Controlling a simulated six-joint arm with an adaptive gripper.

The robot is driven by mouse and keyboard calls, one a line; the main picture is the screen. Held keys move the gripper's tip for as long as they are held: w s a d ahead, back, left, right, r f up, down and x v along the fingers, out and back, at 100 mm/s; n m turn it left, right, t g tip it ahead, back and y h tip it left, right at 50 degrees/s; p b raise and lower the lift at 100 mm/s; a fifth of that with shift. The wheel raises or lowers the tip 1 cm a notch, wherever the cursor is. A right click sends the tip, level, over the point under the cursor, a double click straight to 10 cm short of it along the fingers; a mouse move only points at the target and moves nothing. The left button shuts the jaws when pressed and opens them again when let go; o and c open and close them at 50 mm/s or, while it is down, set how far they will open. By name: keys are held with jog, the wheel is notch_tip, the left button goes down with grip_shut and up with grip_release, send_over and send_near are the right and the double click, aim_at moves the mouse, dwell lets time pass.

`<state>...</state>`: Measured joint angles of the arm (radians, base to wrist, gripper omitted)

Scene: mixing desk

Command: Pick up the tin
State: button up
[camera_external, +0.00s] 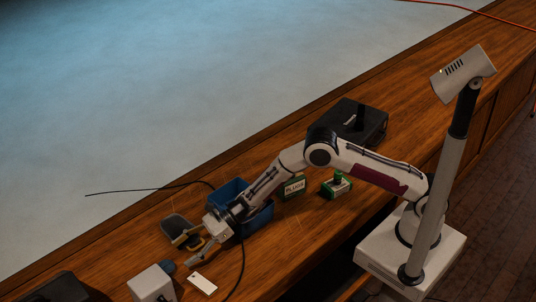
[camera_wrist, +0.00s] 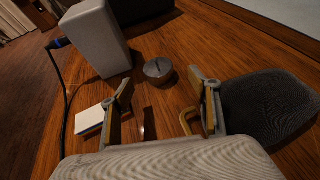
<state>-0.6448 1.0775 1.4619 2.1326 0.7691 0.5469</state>
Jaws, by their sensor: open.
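The tin (camera_wrist: 158,70) is a small round grey can with a line across its lid. It stands on the wooden desk, near the middle of the wrist view. My gripper (camera_wrist: 160,90) is open, its two fingers spread wide with nothing between them. The tin lies just beyond the fingertips, between their lines, and appears untouched. In the external view my gripper (camera_external: 192,251) reaches low over the desk at the lower left. A small dark bluish shape beside the white box there may be the tin; I cannot tell.
A white box (camera_wrist: 97,38) stands close left of the tin. A dark grey scoop-like tray (camera_wrist: 265,105) lies by the right finger, with a yellow hook-shaped piece (camera_wrist: 187,120). A white card stack (camera_wrist: 90,119) lies left. A blue bin (camera_external: 229,190) stands beside my wrist.

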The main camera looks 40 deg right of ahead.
aim_at(173, 263)
jog(key=shift+a, duration=0.1)
jog(key=shift+x, duration=1.2)
jog(key=shift+f, duration=0.1)
jog(key=shift+f, duration=0.1)
jog(key=shift+a+f, duration=0.8)
jog(key=shift+a, duration=0.3)
jog(key=shift+x, duration=1.2)
jog(key=shift+w, duration=0.1)
jog(key=c, duration=1.2)
